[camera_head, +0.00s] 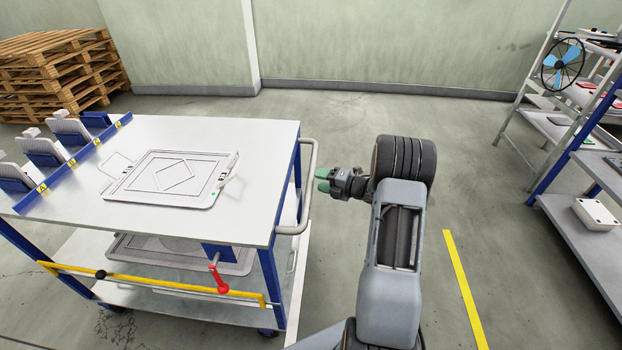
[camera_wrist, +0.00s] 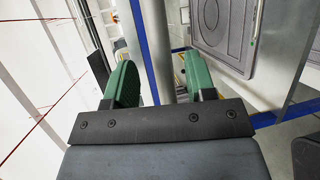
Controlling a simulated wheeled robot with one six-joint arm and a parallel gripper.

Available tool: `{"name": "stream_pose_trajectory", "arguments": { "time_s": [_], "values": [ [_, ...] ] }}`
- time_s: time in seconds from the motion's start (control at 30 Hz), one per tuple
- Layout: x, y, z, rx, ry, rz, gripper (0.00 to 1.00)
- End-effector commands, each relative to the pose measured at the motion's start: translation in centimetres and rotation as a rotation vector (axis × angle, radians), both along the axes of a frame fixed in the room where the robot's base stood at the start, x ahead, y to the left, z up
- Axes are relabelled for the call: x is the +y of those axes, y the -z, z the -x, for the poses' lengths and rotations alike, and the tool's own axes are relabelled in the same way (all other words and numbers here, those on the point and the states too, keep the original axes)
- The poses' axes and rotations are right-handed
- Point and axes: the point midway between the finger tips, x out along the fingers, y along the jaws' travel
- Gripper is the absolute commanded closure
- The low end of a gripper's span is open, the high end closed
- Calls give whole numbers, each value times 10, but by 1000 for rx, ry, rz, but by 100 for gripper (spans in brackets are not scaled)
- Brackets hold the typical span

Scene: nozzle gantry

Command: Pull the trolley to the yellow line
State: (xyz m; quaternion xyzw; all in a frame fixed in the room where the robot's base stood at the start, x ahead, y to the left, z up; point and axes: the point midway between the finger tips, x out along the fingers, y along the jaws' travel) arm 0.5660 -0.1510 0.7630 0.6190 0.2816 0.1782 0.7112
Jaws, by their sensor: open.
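The trolley (camera_head: 265,135) stands at the left of the head view, with a pale grey top, blue legs and a lower shelf. Its grey tube handle (camera_head: 305,212) sticks out from its right side. My gripper (camera_head: 322,181), with green fingers, is open at the outer side of this handle. In the wrist view the handle tube (camera_wrist: 158,45) runs between the two open fingers (camera_wrist: 160,82); I cannot tell whether they touch it. The yellow line (camera_head: 464,290) lies on the floor to the right of my arm, apart from the trolley.
A flat grey tray (camera_head: 200,187) and several grey holders (camera_head: 40,150) are on the trolley top. A yellow bar with a red lever (camera_head: 219,280) crosses its near side. Shelving (camera_head: 575,235) stands at the right, pallets (camera_head: 55,75) at the back left. Floor around the line is clear.

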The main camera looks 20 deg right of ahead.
Motion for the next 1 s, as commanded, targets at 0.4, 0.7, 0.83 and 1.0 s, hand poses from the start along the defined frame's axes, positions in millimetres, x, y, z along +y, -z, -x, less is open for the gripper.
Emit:
{"name": "stream_pose_trajectory", "arguments": {
  "time_s": [0.4,0.7,0.83,1.0],
  "values": [
    [27,8,-35,1,0,-1,49],
    [29,9,-37,1,1,0,49],
    [28,9,-37,1,2,0,55],
    [28,8,-37,1,2,0,71]
  ]
}}
